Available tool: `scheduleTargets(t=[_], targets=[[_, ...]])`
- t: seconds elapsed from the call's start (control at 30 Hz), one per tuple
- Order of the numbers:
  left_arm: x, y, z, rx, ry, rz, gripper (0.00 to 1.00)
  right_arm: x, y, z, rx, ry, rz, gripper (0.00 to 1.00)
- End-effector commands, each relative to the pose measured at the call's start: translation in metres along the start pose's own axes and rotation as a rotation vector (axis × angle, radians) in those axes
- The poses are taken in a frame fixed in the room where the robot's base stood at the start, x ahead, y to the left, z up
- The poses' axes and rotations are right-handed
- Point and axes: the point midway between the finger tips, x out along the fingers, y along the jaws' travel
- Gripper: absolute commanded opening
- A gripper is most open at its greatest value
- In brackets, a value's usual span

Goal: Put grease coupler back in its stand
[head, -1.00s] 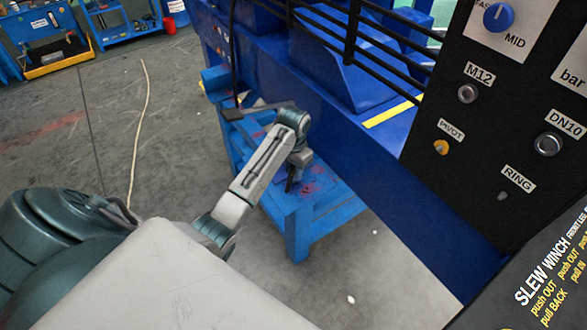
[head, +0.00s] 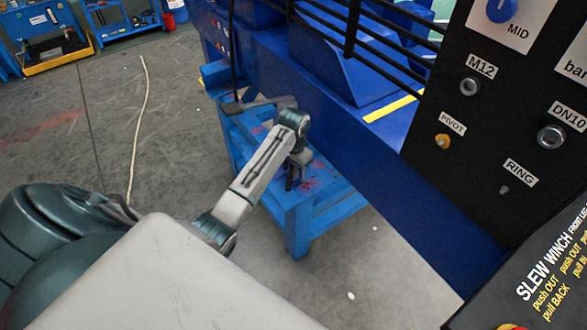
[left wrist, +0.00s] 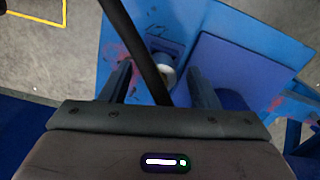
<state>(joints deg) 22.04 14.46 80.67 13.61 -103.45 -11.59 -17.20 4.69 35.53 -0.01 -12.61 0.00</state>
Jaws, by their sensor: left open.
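My left gripper (head: 292,178) is over the top of a small blue table (head: 306,205) in the head view. In the left wrist view, the two dark fingers of this gripper (left wrist: 158,84) are open and apart. A small pale round piece (left wrist: 166,72), perhaps the grease coupler, shows between and beyond the fingertips, by a dark blue square block (left wrist: 165,48) on the table. I cannot tell whether it sits in its stand. A black hose or bar (left wrist: 138,45) crosses in front of it. My right gripper is not in view.
A blue machine frame (head: 345,125) with black rails stands right behind the table. A black control panel (head: 480,130) fills the right side. A thin black cable (head: 232,55) hangs above the table's far end.

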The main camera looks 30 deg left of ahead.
Motion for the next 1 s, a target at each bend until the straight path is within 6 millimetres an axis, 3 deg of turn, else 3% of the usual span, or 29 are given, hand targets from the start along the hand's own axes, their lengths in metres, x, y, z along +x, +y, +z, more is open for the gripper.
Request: scheduleTargets(t=[0.23,0.53,1.0], targets=[[-0.005,0.000,0.000,0.000,0.000,0.000,0.55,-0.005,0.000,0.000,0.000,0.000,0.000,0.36],[-0.029,0.000,0.000,0.000,0.000,0.000,0.55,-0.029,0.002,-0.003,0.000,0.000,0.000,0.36],[-0.050,0.000,0.000,0.000,0.000,0.000,0.55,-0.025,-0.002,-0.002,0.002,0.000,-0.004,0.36]])
